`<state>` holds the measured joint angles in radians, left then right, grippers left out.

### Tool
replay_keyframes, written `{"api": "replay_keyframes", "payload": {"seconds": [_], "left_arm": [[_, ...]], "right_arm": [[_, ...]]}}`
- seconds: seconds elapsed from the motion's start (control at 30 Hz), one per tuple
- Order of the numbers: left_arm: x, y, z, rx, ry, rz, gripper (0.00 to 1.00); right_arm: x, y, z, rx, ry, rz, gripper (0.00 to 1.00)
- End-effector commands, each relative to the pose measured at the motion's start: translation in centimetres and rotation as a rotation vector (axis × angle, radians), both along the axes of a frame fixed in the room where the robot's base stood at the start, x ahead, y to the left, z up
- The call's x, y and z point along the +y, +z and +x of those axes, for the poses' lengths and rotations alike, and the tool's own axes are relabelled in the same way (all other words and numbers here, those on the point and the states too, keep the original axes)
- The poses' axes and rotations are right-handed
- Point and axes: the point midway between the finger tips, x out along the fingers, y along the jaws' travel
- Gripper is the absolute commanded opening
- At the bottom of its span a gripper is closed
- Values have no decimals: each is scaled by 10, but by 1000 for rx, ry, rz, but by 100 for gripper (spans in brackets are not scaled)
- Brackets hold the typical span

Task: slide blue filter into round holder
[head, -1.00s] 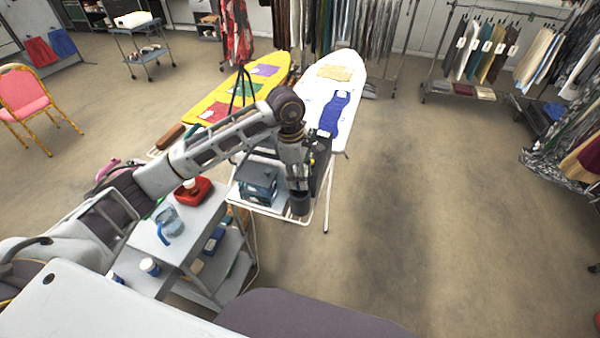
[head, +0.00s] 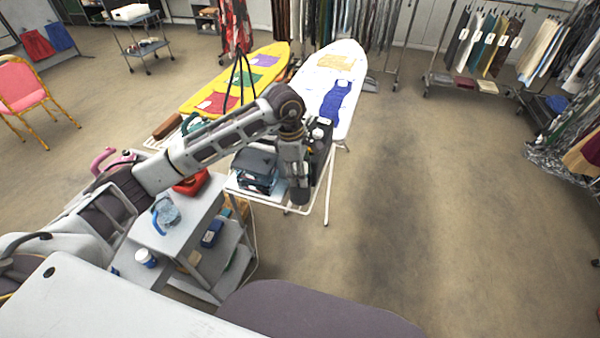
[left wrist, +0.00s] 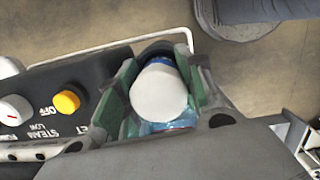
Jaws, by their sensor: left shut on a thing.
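My left gripper (head: 300,194) hangs at the end of my arm by the front end of the white ironing board's stand. In the left wrist view its fingers (left wrist: 160,88) are shut on a white-ended cylinder with blue parts, which appears to be the blue filter (left wrist: 158,92). The green finger pads lie on either side of it. The filter is not discernible in the head view. I cannot make out the round holder in either view. The steam unit's dark panel (left wrist: 70,82), with white and yellow knobs, is beside the gripper. My right gripper is out of view.
The white ironing board (head: 333,70) and a yellow one (head: 208,92) stand ahead. A grey cart (head: 196,228) with a clear jug (head: 167,213) is to the left. A red tray (head: 192,184) is partly behind my arm.

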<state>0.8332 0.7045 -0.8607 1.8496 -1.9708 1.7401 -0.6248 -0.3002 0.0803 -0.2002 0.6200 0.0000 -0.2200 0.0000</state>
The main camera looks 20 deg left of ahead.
Motion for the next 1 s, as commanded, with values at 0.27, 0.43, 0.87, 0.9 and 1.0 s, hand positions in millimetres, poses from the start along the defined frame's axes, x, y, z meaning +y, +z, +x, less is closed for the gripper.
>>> {"api": "replay_keyframes", "payload": {"seconds": [0.27, 0.43, 0.87, 0.9, 1.0], "left_arm": [[0, -14, -2, 8, 1, 3, 12], [0, -17, -2, 12, 1, 3, 12], [1, -17, -2, 13, 3, 4, 62], [1, -17, -2, 13, 3, 4, 62], [1, -17, -2, 12, 3, 5, 62]], "right_arm": [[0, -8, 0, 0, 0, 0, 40], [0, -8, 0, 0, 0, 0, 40], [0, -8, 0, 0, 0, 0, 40], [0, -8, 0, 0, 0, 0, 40], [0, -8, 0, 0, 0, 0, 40]]}}
